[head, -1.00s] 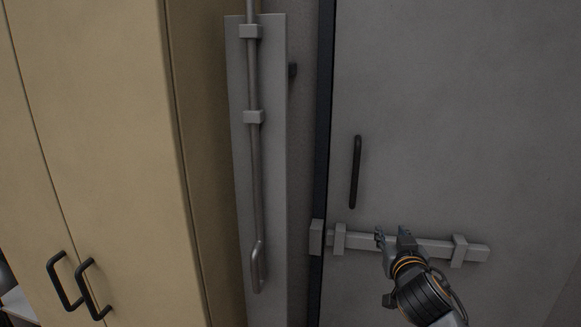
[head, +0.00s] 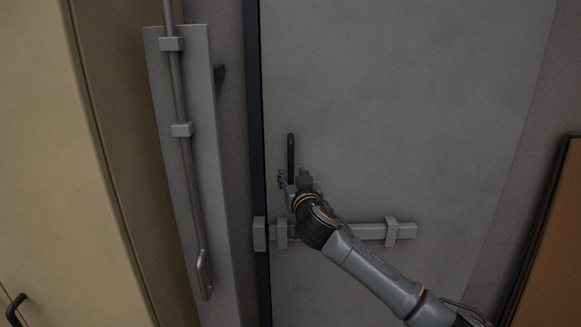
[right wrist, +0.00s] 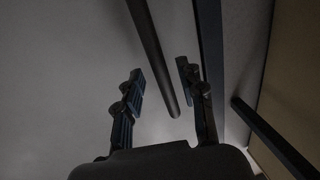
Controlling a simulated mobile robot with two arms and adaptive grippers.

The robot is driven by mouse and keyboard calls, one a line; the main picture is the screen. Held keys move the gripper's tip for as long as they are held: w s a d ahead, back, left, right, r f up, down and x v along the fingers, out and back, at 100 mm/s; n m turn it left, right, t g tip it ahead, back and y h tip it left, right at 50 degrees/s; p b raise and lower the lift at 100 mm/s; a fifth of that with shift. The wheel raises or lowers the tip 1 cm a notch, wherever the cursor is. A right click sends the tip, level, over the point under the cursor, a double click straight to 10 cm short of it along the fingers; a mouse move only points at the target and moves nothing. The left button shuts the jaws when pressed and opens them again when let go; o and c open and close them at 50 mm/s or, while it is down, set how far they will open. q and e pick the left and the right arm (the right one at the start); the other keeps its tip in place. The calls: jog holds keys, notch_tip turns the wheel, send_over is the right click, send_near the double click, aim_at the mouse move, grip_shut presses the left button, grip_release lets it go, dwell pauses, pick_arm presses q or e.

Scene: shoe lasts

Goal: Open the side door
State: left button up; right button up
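The grey side door (head: 420,110) looks closed in its dark frame. Its black vertical pull handle (head: 290,148) is near the left edge. A light grey sliding bolt (head: 365,231) lies across the door below the handle. My right gripper (head: 292,176) is at the handle's lower end and hides part of it. In the right wrist view, the fingers of my right gripper (right wrist: 161,78) are apart, with the dark handle (right wrist: 154,50) showing between them; I see no clear contact. My left gripper is not in view.
A tan cabinet (head: 45,150) stands at the left. Beside it is a grey panel (head: 165,150) with a long vertical rod (head: 187,165). A brown board with a dark edge (head: 550,240) is at the right. The bolt's keeper block (head: 259,234) sits on the frame.

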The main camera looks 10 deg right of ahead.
jog(key=shift+w, duration=1.4)
grip_shut()
